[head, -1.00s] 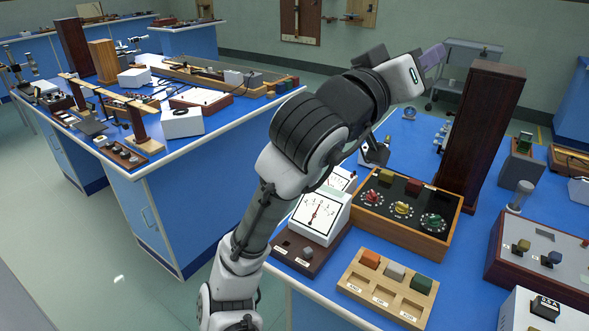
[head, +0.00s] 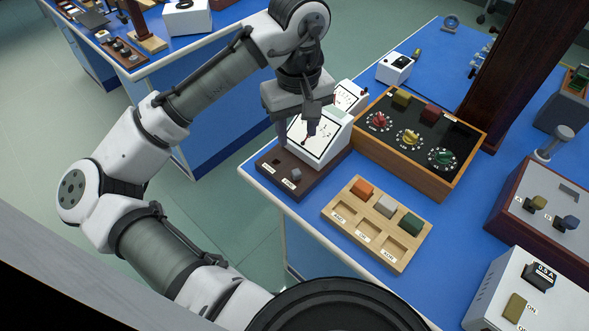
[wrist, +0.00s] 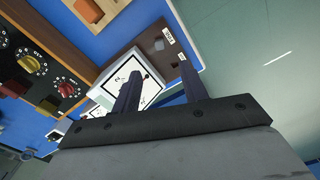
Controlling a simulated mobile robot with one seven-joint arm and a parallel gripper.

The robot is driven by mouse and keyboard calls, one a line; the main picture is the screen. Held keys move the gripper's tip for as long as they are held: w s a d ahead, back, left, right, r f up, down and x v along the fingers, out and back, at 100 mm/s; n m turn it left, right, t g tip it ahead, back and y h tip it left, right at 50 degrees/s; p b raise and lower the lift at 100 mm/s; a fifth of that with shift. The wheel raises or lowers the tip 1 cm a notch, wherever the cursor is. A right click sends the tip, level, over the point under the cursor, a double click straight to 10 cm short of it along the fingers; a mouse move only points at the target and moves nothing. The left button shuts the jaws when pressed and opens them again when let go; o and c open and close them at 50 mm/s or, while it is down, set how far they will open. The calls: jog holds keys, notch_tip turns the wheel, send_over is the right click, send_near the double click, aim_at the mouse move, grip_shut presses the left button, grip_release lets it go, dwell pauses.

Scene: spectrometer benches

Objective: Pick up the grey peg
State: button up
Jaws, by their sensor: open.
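A small grey peg (head: 296,174) stands on the dark brown base in front of the white meter (head: 320,140); it also shows in the wrist view (wrist: 158,44). A grey block (head: 386,206) sits between an orange block (head: 363,189) and a green block (head: 410,224) in the light wooden tray (head: 338,211). I cannot tell for sure which grey piece is the task's peg. My gripper (head: 297,134) is open and empty, fingers pointing down, above and behind the small grey peg, in front of the meter's face. It is apart from both grey pieces.
A wooden box with coloured knobs (head: 437,171) stands right of the meter. A tall dark wooden column (head: 525,70) rises at the back right. A grey-topped panel (head: 553,205) and a white switch box (head: 535,298) fill the right. The bench's left edge is close to the dark base.

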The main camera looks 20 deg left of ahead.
send_over(297, 172)
jog(key=f, duration=0.7)
jog(key=shift+s+f, duration=0.2)
jog(key=shift+f, duration=0.1)
jog(key=shift+w+f+p, duration=0.15)
jog(key=shift+f+p, duration=0.3)
jog(key=shift+f, duration=2.2)
grip_shut()
jog(key=shift+r, duration=0.1)
notch_tip(297, 172, up, 23)
jog(key=p, duration=0.3)
